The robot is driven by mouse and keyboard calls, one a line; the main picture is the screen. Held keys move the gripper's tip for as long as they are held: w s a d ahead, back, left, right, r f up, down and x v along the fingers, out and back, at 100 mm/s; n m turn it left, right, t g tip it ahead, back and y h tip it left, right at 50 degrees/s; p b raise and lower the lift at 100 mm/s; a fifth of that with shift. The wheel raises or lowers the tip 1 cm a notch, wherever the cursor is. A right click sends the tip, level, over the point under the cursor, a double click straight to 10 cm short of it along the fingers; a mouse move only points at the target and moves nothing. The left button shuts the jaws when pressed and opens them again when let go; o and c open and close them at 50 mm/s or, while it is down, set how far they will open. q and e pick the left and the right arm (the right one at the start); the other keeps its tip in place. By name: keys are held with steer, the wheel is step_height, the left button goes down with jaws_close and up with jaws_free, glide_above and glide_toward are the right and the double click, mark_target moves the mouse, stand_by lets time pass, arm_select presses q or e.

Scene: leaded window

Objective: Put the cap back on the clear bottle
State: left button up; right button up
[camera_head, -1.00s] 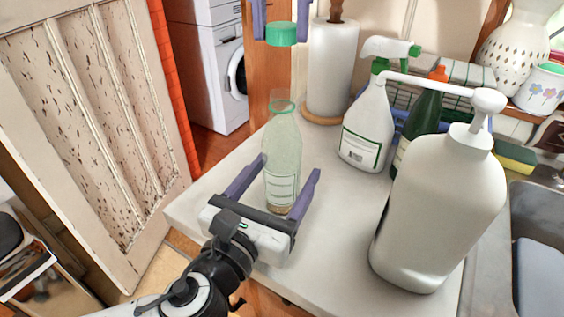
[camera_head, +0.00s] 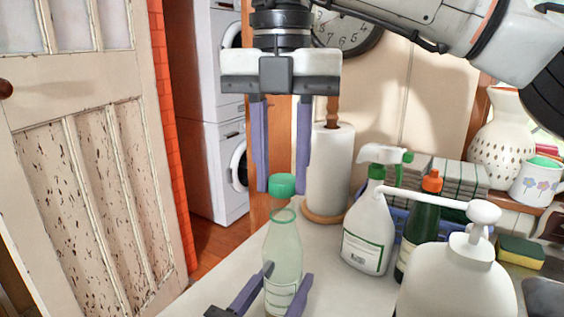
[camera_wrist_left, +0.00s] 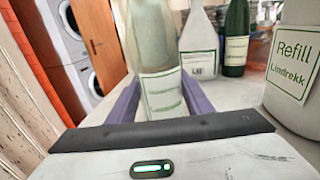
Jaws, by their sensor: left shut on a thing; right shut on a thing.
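The clear bottle (camera_head: 283,247) stands upright on the white counter, with a green ring round its neck and a pale label. My left gripper (camera_head: 287,271) is shut on its body; the left wrist view also shows the bottle (camera_wrist_left: 155,45) between the fingers. My right gripper (camera_head: 282,189) points straight down from above and is shut on the green cap (camera_head: 282,185). The cap is upright and roughly in line with the neck.
A white spray bottle (camera_head: 368,235), a dark green bottle (camera_head: 423,225) and a large white pump bottle (camera_head: 455,285) stand to the right. A paper towel roll (camera_head: 329,175) is close behind the clear bottle. The counter's left edge is near, with a door (camera_head: 90,150) beyond.

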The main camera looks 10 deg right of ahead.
mark_target(278, 178)
stand_by(0.5)
steer(key=shift+f, duration=0.9)
steer(key=shift+f, duration=0.5)
steer(key=m, duration=0.4)
steer(key=shift+a+m, duration=0.15)
steer(key=shift+m, duration=0.15)
steer(key=m, duration=0.4)
steer(key=shift+w+m, duration=0.2)
steer(key=shift+m, duration=0.1)
steer(key=m, duration=0.4)
steer(key=shift+w, duration=0.1)
steer(key=m, duration=0.6)
steer(key=shift+w+f, duration=0.1)
steer(key=shift+w, duration=0.05)
